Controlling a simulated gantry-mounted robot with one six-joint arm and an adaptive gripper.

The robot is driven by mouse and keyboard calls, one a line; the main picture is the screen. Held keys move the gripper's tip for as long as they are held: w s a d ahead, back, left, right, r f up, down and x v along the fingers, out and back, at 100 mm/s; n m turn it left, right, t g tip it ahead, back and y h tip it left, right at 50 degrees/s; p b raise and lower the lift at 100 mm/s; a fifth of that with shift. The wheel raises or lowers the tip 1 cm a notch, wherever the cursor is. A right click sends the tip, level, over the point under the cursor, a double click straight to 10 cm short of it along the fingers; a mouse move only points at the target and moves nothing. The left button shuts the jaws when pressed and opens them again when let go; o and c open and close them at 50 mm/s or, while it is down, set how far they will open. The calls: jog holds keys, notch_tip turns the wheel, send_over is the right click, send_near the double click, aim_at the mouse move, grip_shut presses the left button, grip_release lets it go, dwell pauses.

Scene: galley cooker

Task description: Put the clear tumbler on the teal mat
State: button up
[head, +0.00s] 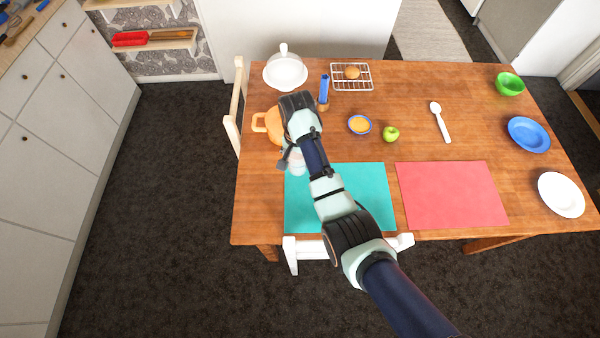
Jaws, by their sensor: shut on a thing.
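The clear tumbler (297,165) shows as a small pale shape at the far left corner of the teal mat (375,210). My gripper (291,160) is shut on the tumbler, and the wrist above partly hides both. I cannot tell whether the tumbler touches the mat or hangs above it. The teal mat lies flat at the front left of the table, and my arm covers part of its middle.
An orange handled item (260,123) lies close behind my gripper, partly hidden. A red mat (450,195) lies to the right.

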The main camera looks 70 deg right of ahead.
aim_at(297, 169)
notch_tip(297, 169, down, 7)
jog(key=shift+r+b, duration=0.1)
jog(key=shift+b, duration=0.9)
jog(key=o, duration=1.5)
jog(key=shift+o, duration=0.2)
notch_tip(297, 169, up, 12)
jog(key=p, duration=0.4)
